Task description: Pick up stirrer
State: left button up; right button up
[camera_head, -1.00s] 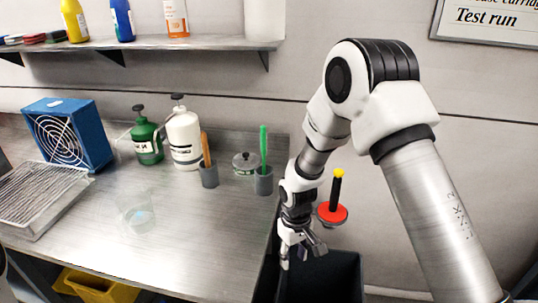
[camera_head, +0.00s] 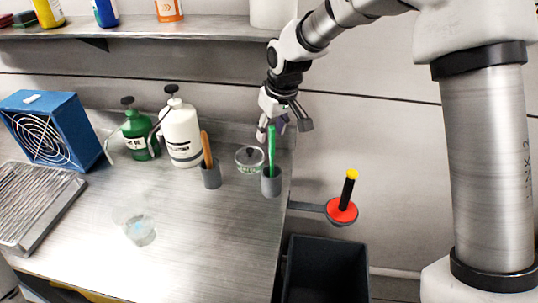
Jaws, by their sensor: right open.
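A green stick-like stirrer (camera_head: 271,150) stands upright in a small grey cup (camera_head: 271,184) near the table's right edge. A brown-orange stick (camera_head: 206,150) leans in a second grey cup (camera_head: 211,175) to its left. My right gripper (camera_head: 283,127) is open at the top of the green stirrer, its fingers pointing down. The stirrer's top overlaps the fingers in the picture, and I cannot tell whether they touch. My left gripper is not in view.
A glass dish with a lid (camera_head: 250,159) stands between the cups. Green (camera_head: 139,135) and white (camera_head: 181,135) pump bottles stand at the back. A clear beaker (camera_head: 139,226) sits mid-table. A red disc with a black handle (camera_head: 342,211) and a dark bin (camera_head: 326,270) are right of the table.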

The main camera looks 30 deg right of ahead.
aim_at(270, 145)
jog(key=x, duration=0.2)
jog(key=p+x, duration=0.1)
jog(key=x, duration=0.2)
jog(key=shift+w+d+f, duration=0.1)
jog(key=shift+d+f, duration=0.2)
jog(key=shift+r, duration=0.15)
jog(key=c, duration=0.4)
jog(key=shift+s, duration=0.25)
grip_shut()
